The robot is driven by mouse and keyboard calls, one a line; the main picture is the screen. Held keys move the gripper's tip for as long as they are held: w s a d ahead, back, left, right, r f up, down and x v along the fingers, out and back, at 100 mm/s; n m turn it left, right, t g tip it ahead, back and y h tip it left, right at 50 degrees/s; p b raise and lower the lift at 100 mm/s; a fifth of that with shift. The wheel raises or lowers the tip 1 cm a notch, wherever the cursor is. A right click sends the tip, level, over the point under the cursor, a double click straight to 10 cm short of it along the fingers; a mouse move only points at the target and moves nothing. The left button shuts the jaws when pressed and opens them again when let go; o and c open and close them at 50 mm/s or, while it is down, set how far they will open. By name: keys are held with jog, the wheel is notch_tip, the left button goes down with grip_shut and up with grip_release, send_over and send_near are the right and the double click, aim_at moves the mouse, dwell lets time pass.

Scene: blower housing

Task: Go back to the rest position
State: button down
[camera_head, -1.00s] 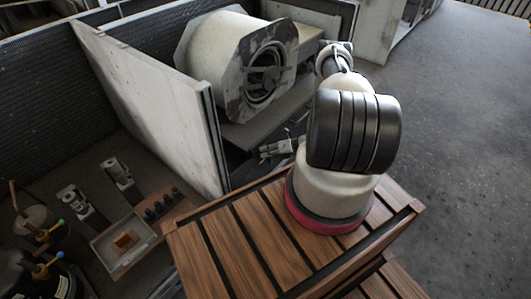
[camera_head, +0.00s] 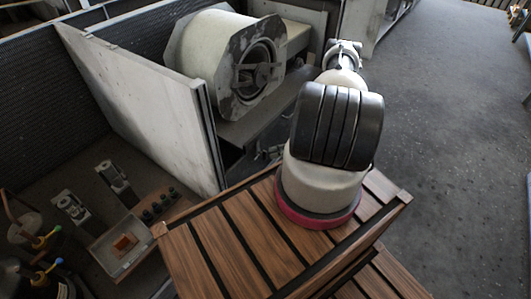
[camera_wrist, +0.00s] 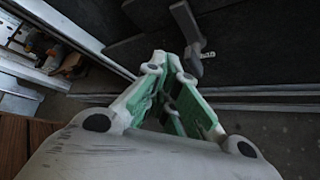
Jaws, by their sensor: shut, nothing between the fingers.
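My gripper (camera_wrist: 166,66) shows in the wrist view with its green-padded fingers drawn together at the tips. I see nothing held between them. In the head view my arm stands at the centre right and hides most of the gripper; only a small grey part shows low, left of the arm. The blower housing (camera_head: 212,47), a cream drum with a grey flanged face, sits at the upper middle behind my arm, apart from it.
An upright pale partition (camera_head: 135,95) stands left of the blower. In the wrist view a grey handle (camera_wrist: 187,38) sits on dark panels beyond the fingertips. Open grey floor (camera_head: 455,130) lies right.

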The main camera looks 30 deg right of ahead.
jog(key=shift+s+d, duration=0.2)
jog(key=shift+d, duration=0.15)
